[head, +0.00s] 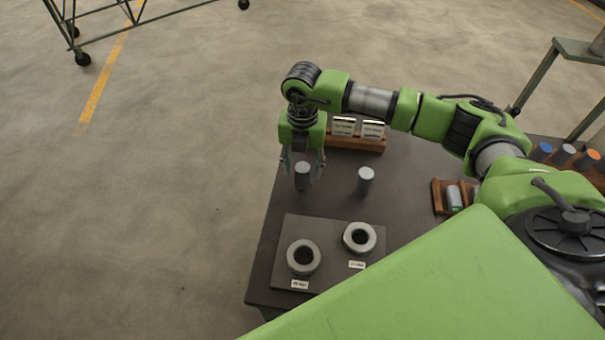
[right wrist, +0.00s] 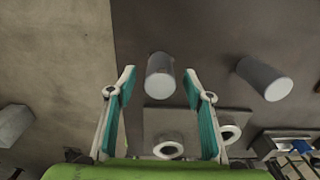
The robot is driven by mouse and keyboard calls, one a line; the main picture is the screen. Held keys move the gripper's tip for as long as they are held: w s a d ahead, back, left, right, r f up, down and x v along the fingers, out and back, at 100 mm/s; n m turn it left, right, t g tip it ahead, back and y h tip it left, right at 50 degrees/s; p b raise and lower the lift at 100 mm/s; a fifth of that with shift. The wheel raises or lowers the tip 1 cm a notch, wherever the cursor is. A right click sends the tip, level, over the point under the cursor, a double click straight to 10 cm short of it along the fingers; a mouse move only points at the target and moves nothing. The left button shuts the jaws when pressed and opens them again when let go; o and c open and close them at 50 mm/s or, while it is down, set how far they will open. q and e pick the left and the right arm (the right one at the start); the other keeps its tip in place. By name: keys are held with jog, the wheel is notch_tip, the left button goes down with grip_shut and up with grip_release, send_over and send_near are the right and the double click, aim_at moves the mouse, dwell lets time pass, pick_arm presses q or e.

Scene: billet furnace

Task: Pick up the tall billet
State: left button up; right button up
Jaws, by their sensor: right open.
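Two grey cylindrical billets stand upright on the dark table (head: 285,205). The left billet (head: 303,178) is below my right gripper (head: 303,160), whose two fingers are spread to either side of its top in the head view. The other billet (head: 365,182) stands to the right, clear of the fingers. I cannot tell surely which billet is taller. In the right wrist view, the open gripper (right wrist: 158,82) has one billet (right wrist: 160,76) beyond and between its fingertips, and the other billet (right wrist: 264,78) lies outside the right finger. My left gripper is not in view.
A dark plate (head: 325,270) with two grey rings (head: 303,257) (head: 360,238) and small labels lies at the near side. A wooden holder with cards (head: 357,143) stands behind the billets. A wooden rack (head: 440,197) sits at right. The table's left edge is close to the gripper.

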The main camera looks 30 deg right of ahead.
grip_shut()
jog(key=shift+r, duration=0.15)
jog(key=shift+w+r, duration=0.1)
